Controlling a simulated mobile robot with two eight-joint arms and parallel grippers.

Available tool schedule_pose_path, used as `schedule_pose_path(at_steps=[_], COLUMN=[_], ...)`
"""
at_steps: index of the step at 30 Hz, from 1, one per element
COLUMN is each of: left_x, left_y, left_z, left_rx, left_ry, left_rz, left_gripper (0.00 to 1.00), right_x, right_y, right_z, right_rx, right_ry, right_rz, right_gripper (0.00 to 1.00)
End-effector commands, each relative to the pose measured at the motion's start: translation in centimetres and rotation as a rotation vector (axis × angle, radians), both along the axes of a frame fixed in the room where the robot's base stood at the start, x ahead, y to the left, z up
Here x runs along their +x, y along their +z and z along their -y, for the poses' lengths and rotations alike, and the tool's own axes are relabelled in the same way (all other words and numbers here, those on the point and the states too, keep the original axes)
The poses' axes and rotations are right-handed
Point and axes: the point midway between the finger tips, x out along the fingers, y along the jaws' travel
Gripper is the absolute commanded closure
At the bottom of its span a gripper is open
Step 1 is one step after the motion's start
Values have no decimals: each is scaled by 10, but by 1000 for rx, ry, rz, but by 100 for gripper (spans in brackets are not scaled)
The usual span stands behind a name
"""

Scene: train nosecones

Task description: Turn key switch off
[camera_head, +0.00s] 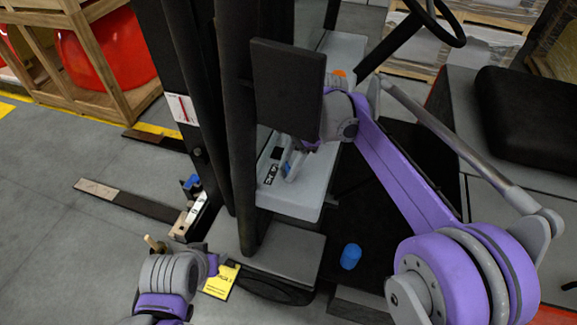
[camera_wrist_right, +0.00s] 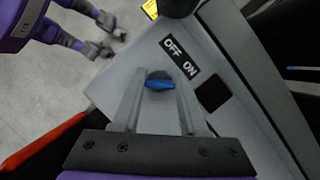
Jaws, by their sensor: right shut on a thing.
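The key switch (camera_wrist_right: 160,82) is a dark round knob with a blue handle on a grey panel (camera_wrist_right: 128,62). In the wrist view its handle lies nearly level, pointing right. A black label (camera_wrist_right: 180,57) reading OFF and ON is just above and right of it. My right gripper (camera_wrist_right: 160,85) is shut on the switch, one finger on each side. In the head view the right gripper (camera_head: 296,158) is over the panel and partly hidden by a dark upright plate. My left gripper (camera_wrist_right: 105,35) is open and empty, away from the panel, above the floor.
A dark mast (camera_head: 236,120) and a dark plate (camera_head: 287,90) stand close beside my right gripper. A steering wheel (camera_head: 436,18) and a black seat (camera_head: 530,105) are to the right. A blue cylinder (camera_head: 351,256) stands low on the vehicle floor.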

Motion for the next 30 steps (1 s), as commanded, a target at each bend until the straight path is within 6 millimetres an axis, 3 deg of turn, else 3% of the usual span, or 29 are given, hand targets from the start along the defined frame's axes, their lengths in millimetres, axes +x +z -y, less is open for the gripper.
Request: schedule_pose_path(at_steps=[15, 30], left_x=[0, 1], left_y=[1, 3], left_z=[0, 0], left_rx=[0, 0], left_ry=[0, 0], left_rz=[1, 2], left_gripper=[50, 50], right_x=[0, 0], right_y=[1, 1], right_z=[0, 0], right_rx=[-1, -1], right_ry=[462, 676], right_rz=[0, 2], right_gripper=[100, 100])
